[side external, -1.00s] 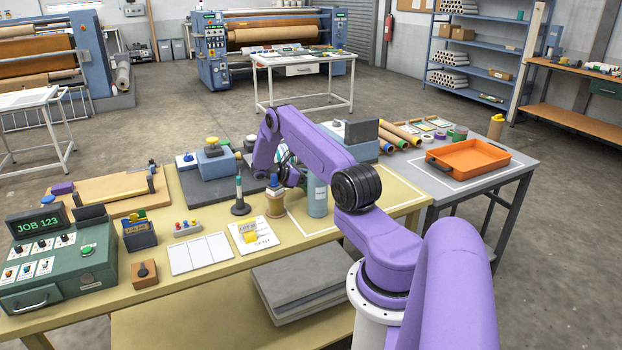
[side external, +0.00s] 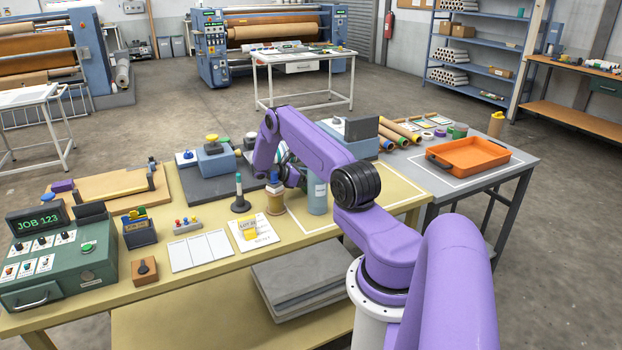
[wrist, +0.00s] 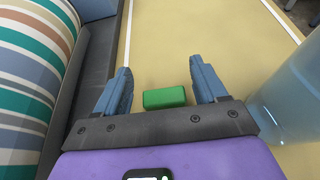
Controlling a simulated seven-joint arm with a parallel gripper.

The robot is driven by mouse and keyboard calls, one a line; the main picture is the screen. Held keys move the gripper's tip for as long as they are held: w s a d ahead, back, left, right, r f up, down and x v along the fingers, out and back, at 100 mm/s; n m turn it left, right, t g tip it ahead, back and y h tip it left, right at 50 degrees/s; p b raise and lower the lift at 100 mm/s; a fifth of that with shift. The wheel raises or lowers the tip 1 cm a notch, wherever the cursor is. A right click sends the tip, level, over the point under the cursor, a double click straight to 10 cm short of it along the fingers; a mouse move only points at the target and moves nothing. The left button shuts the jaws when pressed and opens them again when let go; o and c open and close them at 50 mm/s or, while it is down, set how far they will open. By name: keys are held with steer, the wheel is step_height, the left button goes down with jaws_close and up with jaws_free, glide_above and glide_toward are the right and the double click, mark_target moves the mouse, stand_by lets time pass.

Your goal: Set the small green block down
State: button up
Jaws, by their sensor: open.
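The small green block (wrist: 165,97) lies on the tan mat surface in the wrist view, between the two blue fingers of my gripper (wrist: 160,82). The fingers are open, with a visible gap on each side of the block. The block looks to rest on the surface; its exact height is hard to tell. In the side external view my arm hides the block and most of my gripper.
A striped roll (wrist: 28,75) in a dark frame stands left of my gripper in the wrist view. A translucent blue bottle (wrist: 292,98) stands close on the right; it also shows in the side view (side external: 318,193). An orange tray (side external: 468,157) sits on the grey table.

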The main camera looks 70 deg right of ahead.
steer(key=shift+r, duration=0.1)
steer(key=shift+r, duration=0.2)
steer(key=v, duration=0.3)
steer(key=shift+w+a+r, duration=0.15)
steer(key=shift+w+r, duration=0.05)
steer(key=shift+r, duration=0.25)
step_height(320, 180, up, 7)
steer(key=shift+s, duration=0.2)
steer(key=shift+f, duration=0.1)
